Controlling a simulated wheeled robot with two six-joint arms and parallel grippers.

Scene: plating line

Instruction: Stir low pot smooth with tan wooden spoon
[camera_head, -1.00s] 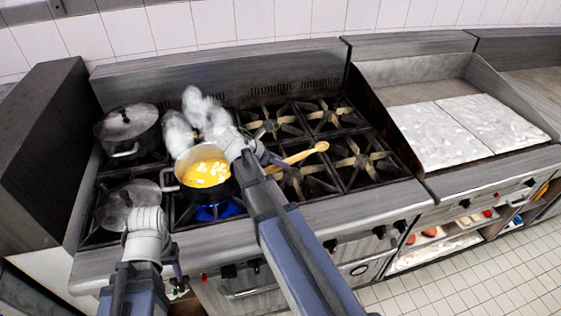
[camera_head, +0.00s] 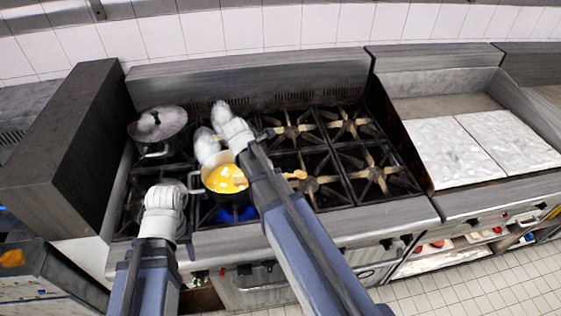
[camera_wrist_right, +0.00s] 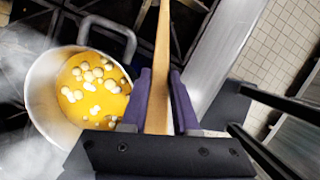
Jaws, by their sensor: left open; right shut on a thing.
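The low pot (camera_head: 207,183) stands over a blue flame, holding yellow liquid with pale lumps; it also shows at the left of the right wrist view (camera_wrist_right: 45,115). My right gripper (camera_wrist_right: 162,95) is shut on the tan wooden spoon (camera_wrist_right: 163,60), whose shaft runs up out of that view beside the pot. In the head view, part of the spoon (camera_head: 296,174) shows right of my right arm, which hides much of it. I cannot tell whether it touches the liquid. My left gripper (camera_head: 164,196) is open at the front left of the stove; its fingertips are mostly hidden.
A lidded pot (camera_head: 157,124) stands at the back left. White steam rises around the low pot. Several bare burners (camera_head: 350,125) lie to the right, then a griddle with pale slabs (camera_head: 455,155). A dark block (camera_head: 65,145) bounds the stove at left.

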